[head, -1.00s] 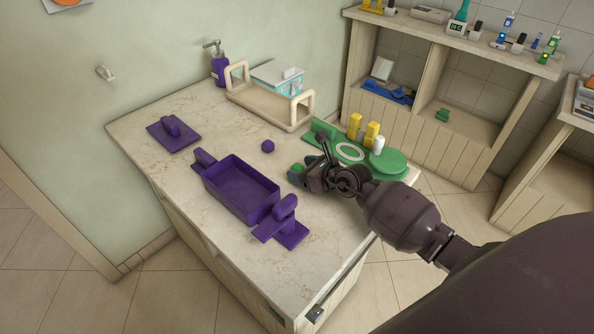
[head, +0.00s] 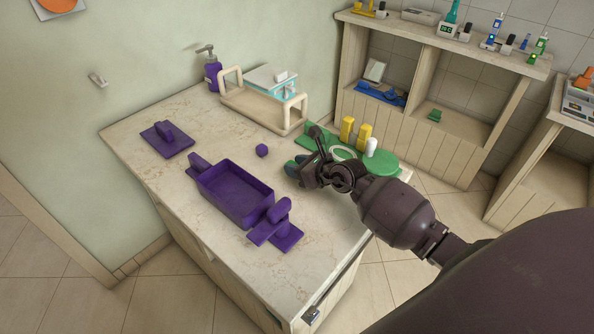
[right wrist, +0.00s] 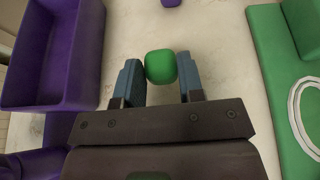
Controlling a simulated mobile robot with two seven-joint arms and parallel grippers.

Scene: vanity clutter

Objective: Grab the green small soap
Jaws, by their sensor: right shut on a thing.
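The small green soap (right wrist: 160,66) is a rounded green block in the right wrist view. It sits between the blue-grey fingertips of my right gripper (right wrist: 160,80), which is shut on it. In the head view my right gripper (head: 296,168) is low over the marble counter, between the purple tray and the green tray. The soap is hidden behind the fingers in that view. My left gripper is not in view.
A purple open tray (head: 222,207) lies to the left on the counter (head: 205,130), with a small purple block (head: 262,150) behind. A green tray (head: 384,169) with yellow and white items is to the right. A beige rack (head: 236,102) stands at the back.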

